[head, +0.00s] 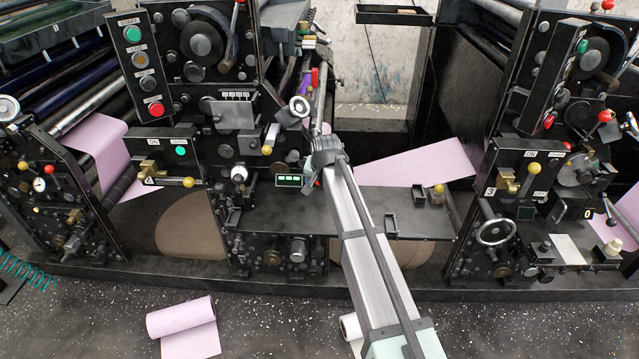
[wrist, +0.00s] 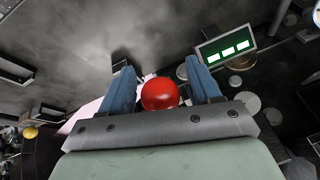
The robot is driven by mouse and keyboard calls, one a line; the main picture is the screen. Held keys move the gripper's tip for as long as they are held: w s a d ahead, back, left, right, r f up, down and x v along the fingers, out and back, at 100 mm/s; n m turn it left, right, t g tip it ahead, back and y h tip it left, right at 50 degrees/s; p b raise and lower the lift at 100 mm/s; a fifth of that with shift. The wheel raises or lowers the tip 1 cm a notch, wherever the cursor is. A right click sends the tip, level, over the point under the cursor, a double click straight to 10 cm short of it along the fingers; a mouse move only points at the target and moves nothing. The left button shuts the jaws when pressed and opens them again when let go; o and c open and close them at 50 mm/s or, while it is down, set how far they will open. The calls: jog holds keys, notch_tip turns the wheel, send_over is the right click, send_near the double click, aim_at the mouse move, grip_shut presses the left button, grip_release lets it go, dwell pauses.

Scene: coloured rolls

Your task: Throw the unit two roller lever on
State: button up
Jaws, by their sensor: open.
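The unit two panel (head: 172,150), with a plate that seems to read 2, stands left of centre in the head view. It has a lit green lamp (head: 181,151), a brass block (head: 149,168) and a lever with a yellow knob (head: 188,182), low and pointing right. My gripper (head: 318,172) is right of that panel, near a green display (head: 288,180), apart from the yellow knob. In the wrist view my gripper (wrist: 155,72) has its blue fingers apart, with a red ball knob (wrist: 160,94) between them. I cannot tell whether they touch it.
A similar unit three panel (head: 522,165) with its own yellow knob (head: 534,168) stands at the right. A dark shelf (head: 300,217) runs below my gripper. A pink roll (head: 180,316) lies on the floor in front.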

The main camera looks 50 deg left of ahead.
grip_shut()
dwell(0.6)
